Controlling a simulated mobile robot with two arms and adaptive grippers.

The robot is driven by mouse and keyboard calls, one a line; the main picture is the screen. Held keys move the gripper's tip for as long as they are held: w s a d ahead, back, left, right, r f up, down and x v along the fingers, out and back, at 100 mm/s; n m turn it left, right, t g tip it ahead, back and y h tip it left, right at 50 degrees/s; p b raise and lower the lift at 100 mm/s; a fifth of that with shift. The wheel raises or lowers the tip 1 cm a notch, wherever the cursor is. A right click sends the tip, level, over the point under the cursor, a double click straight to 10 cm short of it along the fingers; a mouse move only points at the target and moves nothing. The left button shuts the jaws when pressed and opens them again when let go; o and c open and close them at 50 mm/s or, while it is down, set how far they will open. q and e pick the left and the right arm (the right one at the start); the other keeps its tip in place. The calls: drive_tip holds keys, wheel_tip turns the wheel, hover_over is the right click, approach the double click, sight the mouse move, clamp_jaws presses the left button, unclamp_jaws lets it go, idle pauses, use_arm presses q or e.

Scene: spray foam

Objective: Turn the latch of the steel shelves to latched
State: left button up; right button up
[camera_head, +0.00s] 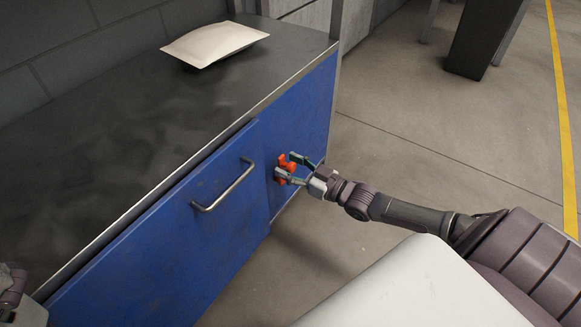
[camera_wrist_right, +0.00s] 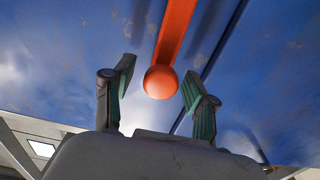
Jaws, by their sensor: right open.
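The orange-red latch (camera_head: 283,161) is on the blue front of the low cabinet, right of the door's metal handle. My right gripper (camera_head: 288,167) is at the latch, its fingers open on either side of it. In the right wrist view, the latch's orange bar (camera_wrist_right: 175,35) ends in a round knob (camera_wrist_right: 160,82), which sits between the open fingers of my right gripper (camera_wrist_right: 160,80), with gaps on both sides. The latch's exact angle is hard to tell. Part of my left arm shows at the lower left edge; its fingers cannot be made out.
The blue cabinet door (camera_head: 165,245) has a bar handle (camera_head: 225,187) and looks nearly flush. A pale flat packet (camera_head: 215,43) lies on the dark cabinet top (camera_head: 110,130). Bare concrete floor (camera_head: 400,150) lies to the right, with a dark post (camera_head: 482,40) farther back.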

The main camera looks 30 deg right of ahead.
clamp_jaws()
idle(0.4)
